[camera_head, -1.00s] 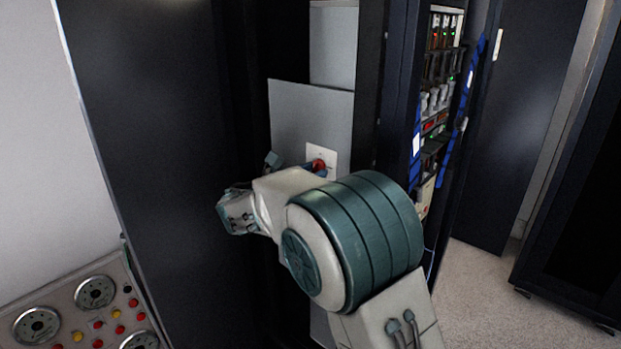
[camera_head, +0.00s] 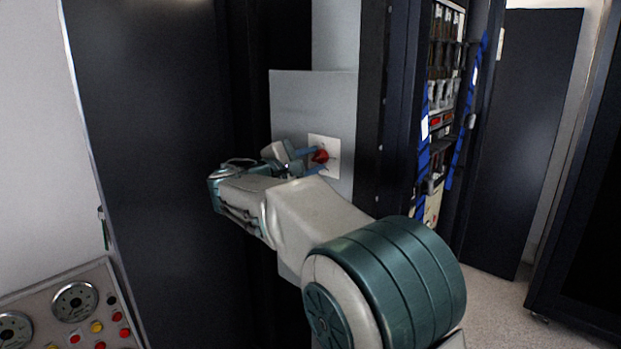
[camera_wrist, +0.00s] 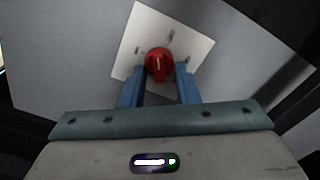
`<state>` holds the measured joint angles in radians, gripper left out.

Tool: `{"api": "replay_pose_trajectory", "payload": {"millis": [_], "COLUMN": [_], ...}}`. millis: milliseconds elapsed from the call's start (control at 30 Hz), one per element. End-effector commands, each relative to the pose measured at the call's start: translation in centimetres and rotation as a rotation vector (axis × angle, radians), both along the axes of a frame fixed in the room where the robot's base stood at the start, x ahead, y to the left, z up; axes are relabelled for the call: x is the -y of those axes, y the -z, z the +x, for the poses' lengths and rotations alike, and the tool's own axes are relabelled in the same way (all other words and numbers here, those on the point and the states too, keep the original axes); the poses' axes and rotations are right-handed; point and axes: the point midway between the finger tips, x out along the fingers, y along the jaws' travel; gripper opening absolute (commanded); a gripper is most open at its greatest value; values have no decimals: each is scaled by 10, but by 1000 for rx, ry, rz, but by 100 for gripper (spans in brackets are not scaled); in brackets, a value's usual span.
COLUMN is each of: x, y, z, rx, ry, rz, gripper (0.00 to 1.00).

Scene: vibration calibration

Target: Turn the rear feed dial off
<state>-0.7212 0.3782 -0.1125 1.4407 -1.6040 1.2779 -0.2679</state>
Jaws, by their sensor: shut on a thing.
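The red feed dial (camera_wrist: 158,64) sits on a white square plate (camera_wrist: 190,42) fixed to a grey panel (camera_wrist: 80,55). In the head view the red dial (camera_head: 320,156) shows on the white plate (camera_head: 330,143), between the blue fingertips. My gripper (camera_head: 314,161) reaches the dial from the left side of the picture. In the wrist view my gripper's blue fingers (camera_wrist: 160,74) are on both sides of the dial and shut on it. A pale line shows on the dial's face, and dark marks are around it on the plate.
A dark cabinet door (camera_head: 145,150) stands left of the panel. A rack with blue cables (camera_head: 425,140) stands to the right. A control console (camera_head: 85,305) with gauges and coloured buttons is at lower left. Carpeted floor (camera_head: 495,305) is at right.

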Motion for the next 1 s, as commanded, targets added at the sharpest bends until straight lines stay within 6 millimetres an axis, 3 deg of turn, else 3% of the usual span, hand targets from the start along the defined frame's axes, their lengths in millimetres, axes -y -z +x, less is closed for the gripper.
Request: {"api": "replay_pose_trajectory", "payload": {"millis": [33, 500, 1000], "x": [0, -1, -1], "y": [6, 0, -4], "z": [0, 1, 1], "rx": [28, 252, 331], "ry": [-1, 0, -1], "rz": [35, 325, 427], "gripper": [6, 6, 6]}}
